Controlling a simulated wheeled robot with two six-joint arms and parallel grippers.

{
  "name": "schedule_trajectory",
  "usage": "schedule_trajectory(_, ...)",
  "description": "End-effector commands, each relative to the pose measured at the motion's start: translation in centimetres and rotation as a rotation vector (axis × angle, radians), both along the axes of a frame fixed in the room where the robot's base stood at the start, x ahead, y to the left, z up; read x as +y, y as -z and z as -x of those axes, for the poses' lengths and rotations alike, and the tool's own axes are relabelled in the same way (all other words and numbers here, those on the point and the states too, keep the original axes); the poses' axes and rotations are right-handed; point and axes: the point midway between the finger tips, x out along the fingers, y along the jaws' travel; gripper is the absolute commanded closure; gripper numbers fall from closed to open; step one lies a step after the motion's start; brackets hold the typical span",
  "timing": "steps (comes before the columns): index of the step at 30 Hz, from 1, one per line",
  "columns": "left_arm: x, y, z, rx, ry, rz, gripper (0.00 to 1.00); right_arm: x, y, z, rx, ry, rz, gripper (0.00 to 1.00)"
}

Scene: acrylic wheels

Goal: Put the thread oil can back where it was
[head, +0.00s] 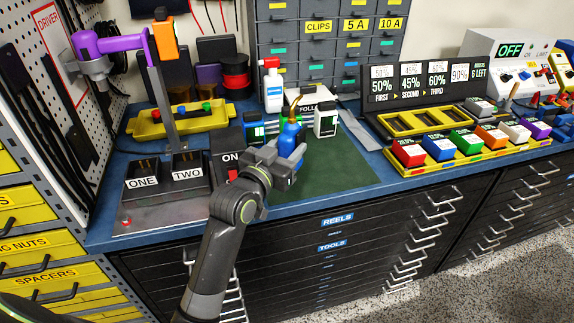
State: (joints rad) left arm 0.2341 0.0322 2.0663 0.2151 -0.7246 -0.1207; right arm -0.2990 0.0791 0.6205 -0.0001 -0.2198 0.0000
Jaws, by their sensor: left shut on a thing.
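A blue can with a thin brass-coloured spout (290,136), which looks like the thread oil can, stands upright in the jaws of my left gripper (287,160). The gripper is shut on it, over the left part of the dark green mat (345,172). The jaws hide the can's lower part, so I cannot tell whether its base touches the mat. My right gripper is not in view.
A white bottle with a red top (272,88) stands behind the can. A white-and-dark container (326,121) is close on its right. The black ONE and TWO boxes (143,181) are to the left. Coloured blocks sit in a yellow tray (437,169) at right. The mat's right part is clear.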

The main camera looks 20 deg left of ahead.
Motion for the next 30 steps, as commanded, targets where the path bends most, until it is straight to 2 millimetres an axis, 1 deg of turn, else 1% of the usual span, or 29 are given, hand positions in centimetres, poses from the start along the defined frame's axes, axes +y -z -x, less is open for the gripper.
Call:
schedule_trajectory(6, 0.0, 3.0, 0.0, -0.001, -0.001, 0.002, 0.65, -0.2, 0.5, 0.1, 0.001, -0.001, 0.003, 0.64)
schedule_trajectory(8, 0.0, 3.5, 0.0, -0.001, -0.001, 0.001, 0.65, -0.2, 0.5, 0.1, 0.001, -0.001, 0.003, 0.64)
schedule_trajectory(17, 0.0, 3.7, 0.0, -0.004, -0.001, 0.001, 0.65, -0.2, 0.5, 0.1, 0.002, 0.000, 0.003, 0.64)
schedule_trajectory(20, 0.0, 4.0, 0.0, -0.004, -0.001, 0.001, 0.65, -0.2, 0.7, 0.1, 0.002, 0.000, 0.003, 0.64)
schedule_trajectory(21, 0.0, 4.2, 0.0, 0.000, -0.001, 0.000, 0.55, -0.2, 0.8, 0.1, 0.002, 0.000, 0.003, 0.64)
schedule_trajectory(26, 0.0, 4.1, 0.0, 0.000, -0.001, 0.000, 0.35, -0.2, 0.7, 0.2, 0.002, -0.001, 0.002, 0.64)
schedule_trajectory(30, 0.0, 4.1, 0.0, 0.000, -0.001, 0.000, 0.35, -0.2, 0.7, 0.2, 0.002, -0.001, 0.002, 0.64)
